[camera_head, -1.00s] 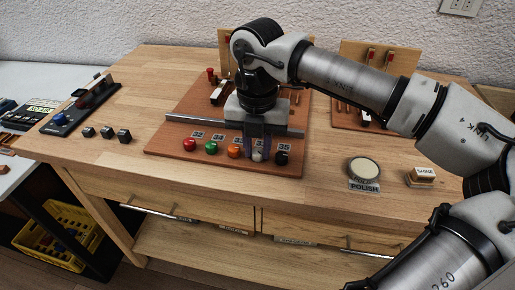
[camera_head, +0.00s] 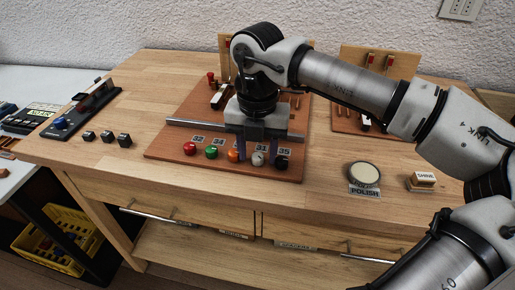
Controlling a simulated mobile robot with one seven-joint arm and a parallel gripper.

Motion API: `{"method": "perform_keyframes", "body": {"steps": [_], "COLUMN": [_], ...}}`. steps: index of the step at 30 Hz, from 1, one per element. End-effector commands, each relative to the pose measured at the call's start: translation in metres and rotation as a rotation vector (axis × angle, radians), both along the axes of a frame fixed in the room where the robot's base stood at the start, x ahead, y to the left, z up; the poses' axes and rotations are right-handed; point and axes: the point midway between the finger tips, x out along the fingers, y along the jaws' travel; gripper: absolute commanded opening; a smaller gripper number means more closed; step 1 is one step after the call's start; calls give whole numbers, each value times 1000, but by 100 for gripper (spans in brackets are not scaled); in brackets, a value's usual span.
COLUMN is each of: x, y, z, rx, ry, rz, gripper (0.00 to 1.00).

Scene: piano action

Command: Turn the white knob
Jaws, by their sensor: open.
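The white knob (camera_head: 258,159) sits in a row of coloured knobs along the front of the brown wooden board (camera_head: 165,151). My gripper (camera_head: 260,150) points down over this row and is open. Its two fingers stand apart, one on each side of the white knob, the left near the orange knob (camera_head: 233,156) and the right near the black knob (camera_head: 282,161). I cannot tell whether either finger touches a knob. The gripper body hides part of the board and of the rail behind the knobs.
A red knob (camera_head: 190,148) and a green knob (camera_head: 211,152) are further left. A metal rail (camera_head: 190,123) crosses the board. A polish tin (camera_head: 364,174) and a shine block (camera_head: 423,179) lie right. Small black blocks (camera_head: 106,136) lie left. The table front is clear.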

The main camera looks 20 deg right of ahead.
Motion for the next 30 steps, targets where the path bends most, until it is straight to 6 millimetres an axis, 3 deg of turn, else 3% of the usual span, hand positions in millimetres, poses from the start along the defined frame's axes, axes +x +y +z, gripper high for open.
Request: {"method": "perform_keyframes", "body": {"steps": [8,21,30], "x": [0,0,0], "y": [0,0,0], "z": [35,126,137], "rx": [-1,-1,1], "ry": [-2,0,1], "rz": [-1,0,0], "gripper": [45,45,45]}}
